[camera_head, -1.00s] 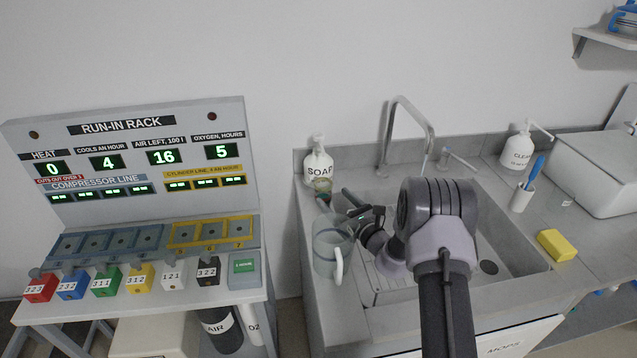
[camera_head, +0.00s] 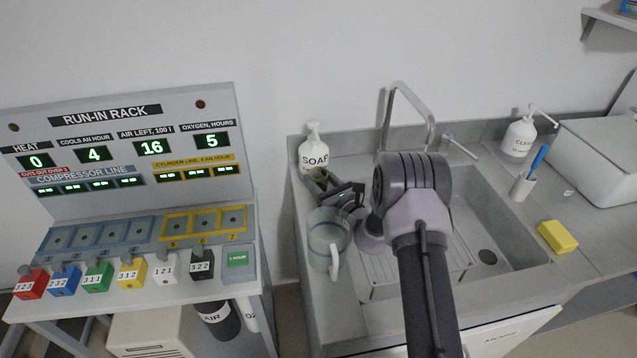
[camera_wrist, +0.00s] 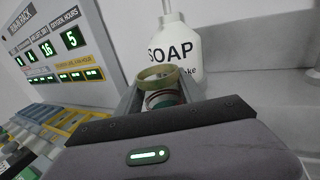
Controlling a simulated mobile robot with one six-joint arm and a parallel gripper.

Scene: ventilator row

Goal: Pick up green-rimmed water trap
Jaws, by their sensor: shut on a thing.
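The green-rimmed water trap (camera_wrist: 160,77) shows in the wrist view as a small round cup with an olive-green rim, upright between my fingers. My gripper (camera_wrist: 160,98) is shut on it. In the head view, the water trap (camera_head: 318,178) is small and partly hidden, just in front of the soap bottle. My gripper (camera_head: 328,188) reaches to it from the right, behind the clear jug. The lower part of the trap is hidden by my fingers, and I cannot tell whether it touches the counter.
The soap bottle (camera_head: 314,150) stands right behind the trap. A clear jug (camera_head: 328,240) with a white handle stands in front. The sink (camera_head: 500,225) and its tap (camera_head: 408,100) are to the right. The run-in rack (camera_head: 125,150) is at the left.

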